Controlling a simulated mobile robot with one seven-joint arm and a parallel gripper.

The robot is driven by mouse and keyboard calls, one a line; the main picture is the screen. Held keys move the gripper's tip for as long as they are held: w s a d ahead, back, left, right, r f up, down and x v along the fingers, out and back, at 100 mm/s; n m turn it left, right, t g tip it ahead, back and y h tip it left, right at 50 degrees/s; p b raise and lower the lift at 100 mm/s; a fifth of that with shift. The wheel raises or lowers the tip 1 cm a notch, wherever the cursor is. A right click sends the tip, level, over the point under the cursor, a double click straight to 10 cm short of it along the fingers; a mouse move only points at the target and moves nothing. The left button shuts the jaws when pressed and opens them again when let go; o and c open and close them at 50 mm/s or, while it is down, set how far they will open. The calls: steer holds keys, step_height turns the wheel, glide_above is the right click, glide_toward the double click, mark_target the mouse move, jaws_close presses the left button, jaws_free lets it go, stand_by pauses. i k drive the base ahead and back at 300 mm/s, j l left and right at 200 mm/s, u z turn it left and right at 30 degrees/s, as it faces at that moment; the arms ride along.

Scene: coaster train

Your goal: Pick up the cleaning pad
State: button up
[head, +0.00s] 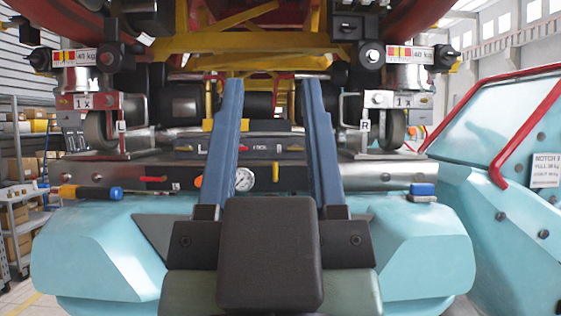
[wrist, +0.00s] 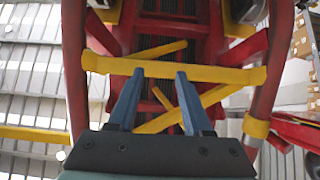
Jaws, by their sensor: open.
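A small blue block with a pale lower layer, which looks like the cleaning pad (head: 423,190), lies at the right end of the metal ledge in the head view. It is not visible in the wrist view. My gripper (head: 272,82) is in the middle of the head view, with two long blue fingers apart and nothing between them. It is left of the pad and well apart from it. In the wrist view, my gripper (wrist: 160,72) points toward yellow bars (wrist: 180,70) and a red frame.
The metal ledge (head: 378,176) also bears a yellow-handled tool with a blue end (head: 90,192) at left and a round gauge (head: 243,180) near the middle. Wheel assemblies hang above both sides. A turquoise housing with a red rail (head: 525,125) stands at right.

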mark_target(423, 192)
steer(key=i+z, duration=0.25)
steer(key=i, duration=1.2)
